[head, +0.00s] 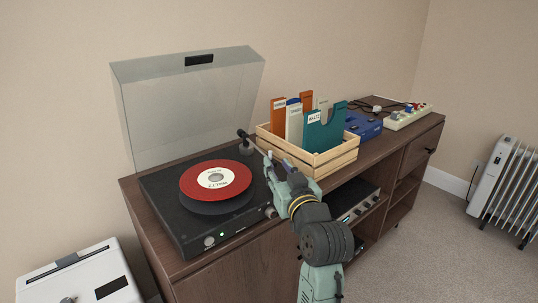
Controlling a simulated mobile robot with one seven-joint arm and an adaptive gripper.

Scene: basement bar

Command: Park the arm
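My arm reaches up from the bottom of the head view. My gripper (278,160) is over the front of the cabinet, between the turntable and the wooden crate. Its fingers look spread apart, and I see nothing held between them. The gripper overlaps the crate's lower left corner in the picture; I cannot tell whether they touch. The black turntable (165,213) has its clear lid (190,110) raised. A red record (235,178) with a white label is on it, above a dark disc or platter (215,206). The tonearm (245,143) is at the right rear.
The wooden crate (335,162) holds several record sleeves upright. A blue device (364,126) and a cream device (408,117) stand farther right on the cabinet (225,262). A white box (85,275) is at lower left, a radiator (505,190) at right. Carpet is clear between cabinet and radiator.

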